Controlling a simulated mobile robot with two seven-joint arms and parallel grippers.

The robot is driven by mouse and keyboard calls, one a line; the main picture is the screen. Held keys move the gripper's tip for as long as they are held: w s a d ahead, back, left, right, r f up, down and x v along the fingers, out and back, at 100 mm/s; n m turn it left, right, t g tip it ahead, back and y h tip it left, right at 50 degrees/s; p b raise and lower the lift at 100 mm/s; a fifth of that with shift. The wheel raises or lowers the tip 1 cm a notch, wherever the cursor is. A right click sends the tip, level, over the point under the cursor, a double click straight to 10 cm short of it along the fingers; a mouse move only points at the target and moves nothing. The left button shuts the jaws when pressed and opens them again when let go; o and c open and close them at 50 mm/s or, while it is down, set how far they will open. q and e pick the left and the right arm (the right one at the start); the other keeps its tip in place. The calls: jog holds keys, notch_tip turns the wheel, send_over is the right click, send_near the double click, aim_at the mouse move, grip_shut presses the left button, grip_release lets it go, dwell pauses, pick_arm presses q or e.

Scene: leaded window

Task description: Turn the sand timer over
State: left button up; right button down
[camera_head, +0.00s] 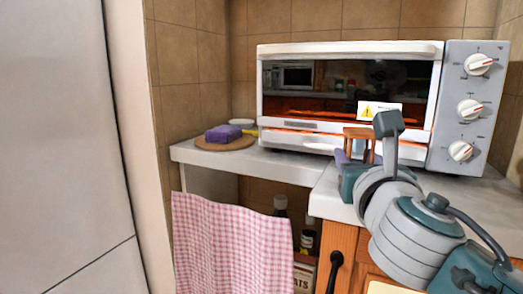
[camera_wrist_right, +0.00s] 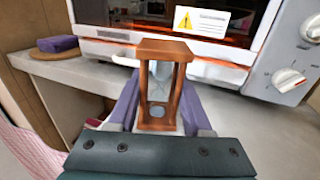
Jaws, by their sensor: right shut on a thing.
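The sand timer (camera_wrist_right: 163,48) has reddish-brown wooden end plates and posts around a pale glass. In the wrist view it stands between the two purple fingers of my right gripper (camera_wrist_right: 158,112), which is shut on it. In the head view the timer (camera_head: 362,132) shows its top plate and posts in front of the toaster oven. There my right gripper (camera_head: 352,158) is low around it, largely hidden by my wrist. Whether the timer's base touches the counter is hidden. The sand level cannot be made out. My left gripper is not in view.
A white toaster oven (camera_head: 300,127) with a warning label and knobs stands close behind the timer. A purple sponge (camera_head: 223,133) lies on a round wooden board (camera_head: 224,144) at the left. The white counter (camera_head: 289,160) is bare between. A pink checked cloth (camera_head: 230,245) hangs below.

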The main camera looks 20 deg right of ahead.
jog(key=shift+s+a+f, duration=0.1)
jog(key=shift+a+f, duration=0.05)
jog(key=shift+f, duration=0.1)
jog(key=shift+r, duration=0.15)
jog(key=shift+c, duration=1.3)
grip_release()
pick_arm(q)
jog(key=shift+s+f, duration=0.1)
